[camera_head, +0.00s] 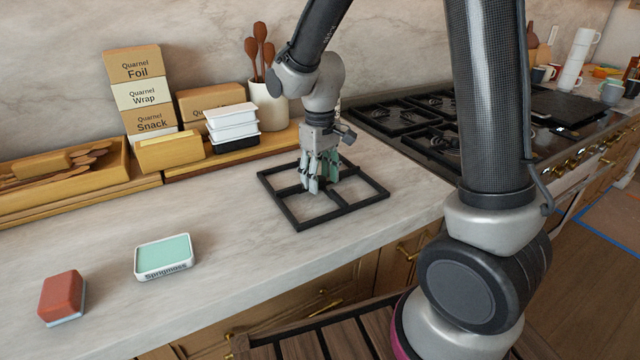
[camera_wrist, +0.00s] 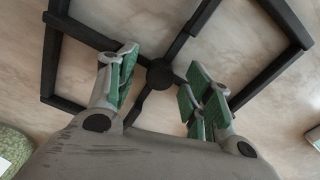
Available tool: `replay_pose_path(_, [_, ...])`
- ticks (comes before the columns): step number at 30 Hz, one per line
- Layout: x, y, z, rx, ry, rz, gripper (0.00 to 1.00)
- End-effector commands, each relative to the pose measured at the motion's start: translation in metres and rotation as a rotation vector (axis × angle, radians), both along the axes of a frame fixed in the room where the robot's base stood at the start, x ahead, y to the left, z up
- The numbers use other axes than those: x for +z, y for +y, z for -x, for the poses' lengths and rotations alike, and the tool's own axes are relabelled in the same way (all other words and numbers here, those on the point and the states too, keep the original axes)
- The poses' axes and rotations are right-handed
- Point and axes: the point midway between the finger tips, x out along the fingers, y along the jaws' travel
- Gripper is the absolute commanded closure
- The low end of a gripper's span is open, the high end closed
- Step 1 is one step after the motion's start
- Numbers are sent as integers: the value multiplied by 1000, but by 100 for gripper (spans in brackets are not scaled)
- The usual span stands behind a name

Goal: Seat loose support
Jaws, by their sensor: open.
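A black square pan support (camera_head: 297,222) with crossing bars lies flat on the marble counter, left of the hob (camera_head: 412,152). In the wrist view, the support (camera_wrist: 282,62) shows a round hub (camera_wrist: 160,74) where its bars meet. My gripper (camera_head: 321,184) points down over the middle of the support. Its green-padded fingers (camera_wrist: 160,84) are apart, one on each side of the hub, with nothing held. I cannot tell whether the fingers touch the bars. Similar black supports sit on the hob, partly hidden by my arm.
A red-brown block (camera_head: 62,297) and a white-and-green box (camera_head: 164,257) lie at the counter's front left. Boxes (camera_head: 138,75), stacked white containers (camera_head: 232,124) and a utensil crock (camera_head: 268,105) stand along the back wall. Bare counter surrounds the support's front and left.

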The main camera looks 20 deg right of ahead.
Motion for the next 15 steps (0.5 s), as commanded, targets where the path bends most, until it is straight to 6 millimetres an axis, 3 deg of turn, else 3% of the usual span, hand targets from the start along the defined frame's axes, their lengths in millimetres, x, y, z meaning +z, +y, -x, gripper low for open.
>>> replay_pose_path(5, [0,0,0,0,0,0,51])
replay_pose_path(13, [0,0,0,0,0,0,100])
replay_pose_path(15, [0,0,0,0,0,0,100])
